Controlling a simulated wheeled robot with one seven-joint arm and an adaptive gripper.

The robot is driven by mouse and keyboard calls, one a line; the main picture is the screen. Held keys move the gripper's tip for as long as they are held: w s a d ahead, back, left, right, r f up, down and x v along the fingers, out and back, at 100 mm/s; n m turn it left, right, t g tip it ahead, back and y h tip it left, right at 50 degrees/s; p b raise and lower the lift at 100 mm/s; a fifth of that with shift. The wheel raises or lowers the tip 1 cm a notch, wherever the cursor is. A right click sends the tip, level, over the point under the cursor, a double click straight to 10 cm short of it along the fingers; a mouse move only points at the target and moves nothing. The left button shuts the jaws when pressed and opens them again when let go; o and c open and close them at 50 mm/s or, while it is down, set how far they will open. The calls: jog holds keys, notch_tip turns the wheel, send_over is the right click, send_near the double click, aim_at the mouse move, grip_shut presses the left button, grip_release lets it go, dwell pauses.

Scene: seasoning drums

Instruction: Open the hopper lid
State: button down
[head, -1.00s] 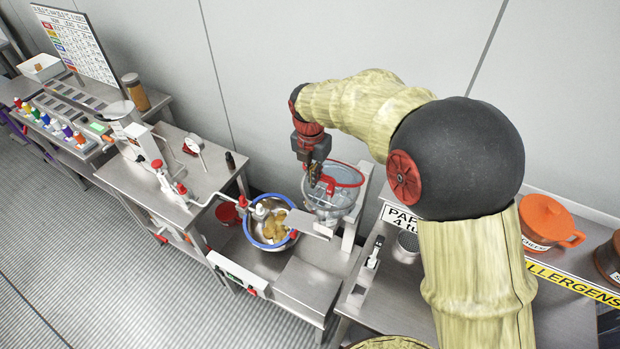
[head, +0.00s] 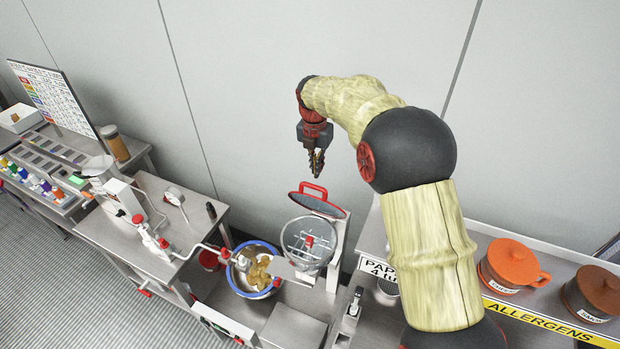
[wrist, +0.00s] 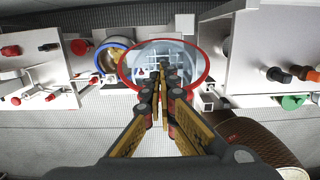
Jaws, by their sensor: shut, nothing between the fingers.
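The hopper (head: 300,243) is a clear round bowl with a grid inside, in the middle of the head view. Its round lid (head: 332,209), with a red rim and a red handle (head: 316,188), stands tilted up at the hopper's back edge, and the mouth is uncovered. My gripper (head: 316,168) is shut and empty, pointing down above the lid handle and apart from it. In the wrist view my fingers (wrist: 164,75) are together over the hopper's grid (wrist: 145,72), and a red ring (wrist: 207,72) surrounds it; the fingers hide part of it.
A blue-rimmed bowl (head: 234,281) with brown contents sits left of the hopper. A steel bench (head: 160,210) with fittings is further left. Orange (head: 512,262) and brown (head: 598,292) pots stand on the right counter. The wall (head: 240,90) is behind; the air around my gripper is clear.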

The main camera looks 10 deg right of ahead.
jog(key=w+d, duration=0.2)
jog(key=w, duration=0.1)
jog(key=shift+r+p, duration=0.2)
jog(key=shift+p, duration=0.1)
jog(key=shift+a, duration=0.15)
dwell(0.9)
